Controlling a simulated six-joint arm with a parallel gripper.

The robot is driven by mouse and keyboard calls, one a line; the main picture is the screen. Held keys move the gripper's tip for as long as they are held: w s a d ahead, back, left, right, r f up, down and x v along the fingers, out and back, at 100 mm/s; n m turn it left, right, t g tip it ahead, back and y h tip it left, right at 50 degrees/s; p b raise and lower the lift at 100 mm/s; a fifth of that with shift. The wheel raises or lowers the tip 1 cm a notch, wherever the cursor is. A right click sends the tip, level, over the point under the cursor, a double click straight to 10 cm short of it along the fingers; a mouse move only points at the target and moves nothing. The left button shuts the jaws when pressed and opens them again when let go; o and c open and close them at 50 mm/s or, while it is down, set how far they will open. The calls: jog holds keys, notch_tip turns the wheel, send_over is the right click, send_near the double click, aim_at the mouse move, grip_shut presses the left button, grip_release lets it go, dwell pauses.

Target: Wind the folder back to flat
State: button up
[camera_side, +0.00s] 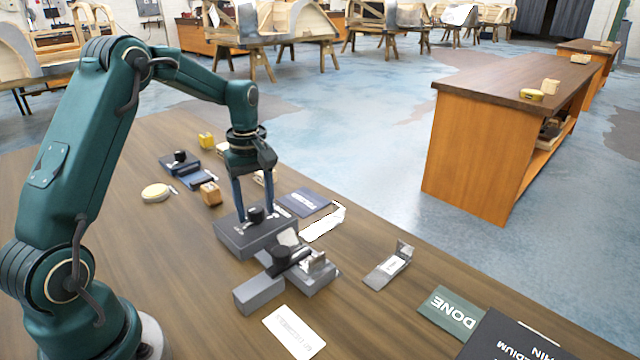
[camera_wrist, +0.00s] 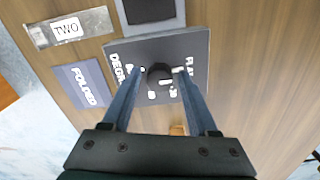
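The dark grey dial box (camera_side: 240,240) has a round black knob (camera_side: 256,214) on top. In the wrist view the box's face (camera_wrist: 196,50) carries white words, "DEGREES" at the left and "FLAT" at the right, and the knob (camera_wrist: 160,75) stands upright. I cannot tell which mark the knob points at. My gripper (camera_side: 256,212) points down with one finger on each side of the knob. In the wrist view the fingers (camera_wrist: 160,72) show small gaps beside it, so the gripper looks open around it. Beside the box is a grey block assembly (camera_side: 312,284) with a black knob.
A blue "FOLDED" card (camera_wrist: 80,85) lies beside the box, and a metal strip marked "TWO" (camera_wrist: 92,20) lies near it. Another bent strip (camera_side: 385,272), a white card (camera_side: 293,332) and a green "DONE" card (camera_side: 450,312) lie to the right. Small blocks (camera_side: 210,194) stand behind.

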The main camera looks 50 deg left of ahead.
aim_at(257, 209)
dwell(0.3)
jog(key=shift+r, duration=2.6)
jog(key=shift+w+d+r, duration=0.1)
jog(key=shift+d+r, duration=0.05)
jog(key=s+d+r+m+t, duration=0.3)
jog(key=s+d+r+m, duration=0.2)
jog(key=d+r, duration=0.45)
jog(key=s+d+f+m+t, duration=0.1)
jog(key=s+d+f+m, duration=0.1)
jog(key=s+m, duration=0.3)
jog(key=s+d+f+m+t, duration=0.1)
jog(key=s+d+f+m, duration=0.1)
jog(key=s+m, duration=0.3)
jog(key=shift+s+d+t, duration=0.3)
jog(key=shift+s+d, duration=0.1)
jog(key=shift+d, duration=0.3)
